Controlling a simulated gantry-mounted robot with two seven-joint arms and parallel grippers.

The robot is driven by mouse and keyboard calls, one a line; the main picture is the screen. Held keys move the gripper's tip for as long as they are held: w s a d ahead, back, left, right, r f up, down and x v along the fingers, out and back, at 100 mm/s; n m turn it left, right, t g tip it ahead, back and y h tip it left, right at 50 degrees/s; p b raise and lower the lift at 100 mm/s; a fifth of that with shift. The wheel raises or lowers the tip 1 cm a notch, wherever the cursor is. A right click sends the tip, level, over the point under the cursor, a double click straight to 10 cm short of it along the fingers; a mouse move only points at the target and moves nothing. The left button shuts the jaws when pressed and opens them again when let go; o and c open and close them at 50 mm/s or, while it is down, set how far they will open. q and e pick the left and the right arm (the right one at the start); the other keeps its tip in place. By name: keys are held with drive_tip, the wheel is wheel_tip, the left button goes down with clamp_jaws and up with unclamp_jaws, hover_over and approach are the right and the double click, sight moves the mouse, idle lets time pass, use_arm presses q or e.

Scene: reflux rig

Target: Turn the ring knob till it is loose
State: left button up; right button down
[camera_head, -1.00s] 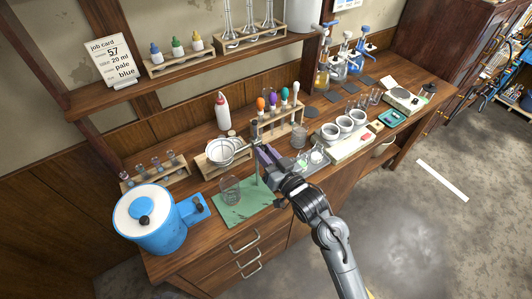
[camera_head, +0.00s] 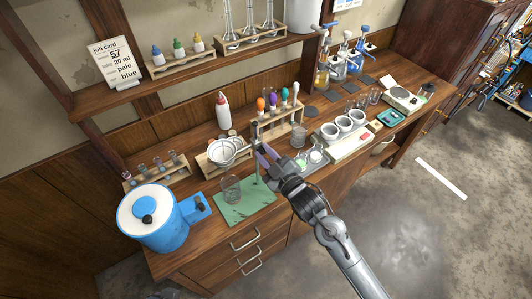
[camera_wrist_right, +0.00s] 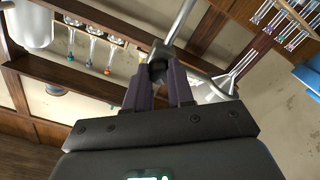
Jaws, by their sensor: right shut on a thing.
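The stand has a green base plate (camera_head: 262,203) and a thin upright rod (camera_head: 255,172) on the bench. A pale ring or dish (camera_head: 222,151) shows to the left of the rod's upper part. In the right wrist view, the dark ring knob (camera_wrist_right: 158,72) sits beside the grey rod (camera_wrist_right: 181,22), between my purple fingertips. My right gripper (camera_head: 263,157) is shut on the knob; its fingers hide part of it in the head view. A clear glass vessel (camera_head: 231,188) stands on the green plate. My left gripper is not in view.
A blue lidded pot (camera_head: 160,225) stands front left. A wooden rack with coloured-top droppers (camera_head: 280,125) is behind my gripper. White cups (camera_head: 344,124) and a teal device (camera_head: 391,117) lie to the right. A white squeeze bottle (camera_head: 223,111) stands at the back.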

drive_tip(key=n, duration=0.6)
drive_tip(key=shift+n, duration=0.3)
drive_tip(key=n, duration=0.3)
drive_tip(key=shift+b, duration=0.35)
drive_tip(key=shift+n, duration=1.2)
drive_tip(key=c, duration=1)
unclamp_jaws()
drive_tip(key=shift+s, duration=0.15)
